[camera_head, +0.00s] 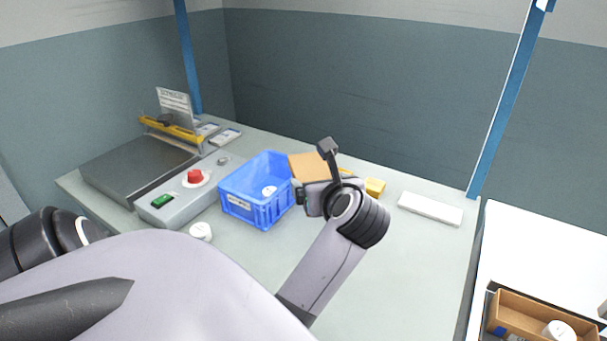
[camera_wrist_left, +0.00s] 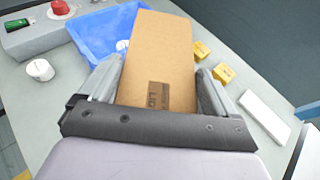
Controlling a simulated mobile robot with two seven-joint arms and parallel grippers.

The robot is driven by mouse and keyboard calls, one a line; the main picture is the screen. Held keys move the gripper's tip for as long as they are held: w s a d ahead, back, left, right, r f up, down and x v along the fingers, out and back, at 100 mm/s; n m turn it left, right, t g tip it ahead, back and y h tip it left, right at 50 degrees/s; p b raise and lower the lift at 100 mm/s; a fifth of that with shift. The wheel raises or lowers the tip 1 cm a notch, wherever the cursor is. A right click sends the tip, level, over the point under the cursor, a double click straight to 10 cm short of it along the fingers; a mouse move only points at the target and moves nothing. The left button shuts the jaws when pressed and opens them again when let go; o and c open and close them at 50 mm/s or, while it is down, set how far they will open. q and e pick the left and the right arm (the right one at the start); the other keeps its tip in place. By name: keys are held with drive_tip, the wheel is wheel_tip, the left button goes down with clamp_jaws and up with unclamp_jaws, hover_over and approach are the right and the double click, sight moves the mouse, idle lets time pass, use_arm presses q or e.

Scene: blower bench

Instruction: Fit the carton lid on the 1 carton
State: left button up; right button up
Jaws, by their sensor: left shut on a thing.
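The carton lid (camera_head: 308,166) is a flat brown cardboard piece with a dark "LID" label, seen large in the left wrist view (camera_wrist_left: 158,55). My left gripper (camera_head: 318,192) is shut on it, with a finger at each side of the lid in the wrist view (camera_wrist_left: 155,90). The lid is in front of part of the blue bin in the wrist view. An open brown carton (camera_head: 510,308) stands at the lower right of the head view, partly cut off by the frame. A white round part (camera_head: 559,331) is in it. My right gripper is not in view.
A blue bin (camera_head: 240,205) with a white part inside stands left of the lid. A white part (camera_head: 201,231), red button (camera_head: 195,176), yellow blocks (camera_head: 375,187) and white bar (camera_head: 430,208) are on the bench. The right-hand white surface (camera_head: 545,250) is clear behind the carton.

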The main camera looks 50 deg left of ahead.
use_arm(q)
wheel_tip(320, 180, down, 15)
drive_tip(key=shift+r+b, duration=0.15)
drive_tip(key=shift+b, duration=0.15)
drive_tip(key=shift+f, duration=0.25)
drive_tip(key=o, duration=0.7)
drive_tip(key=shift+r, duration=0.1)
drive_tip(key=shift+o, duration=0.2)
drive_tip(key=shift+r, duration=0.1)
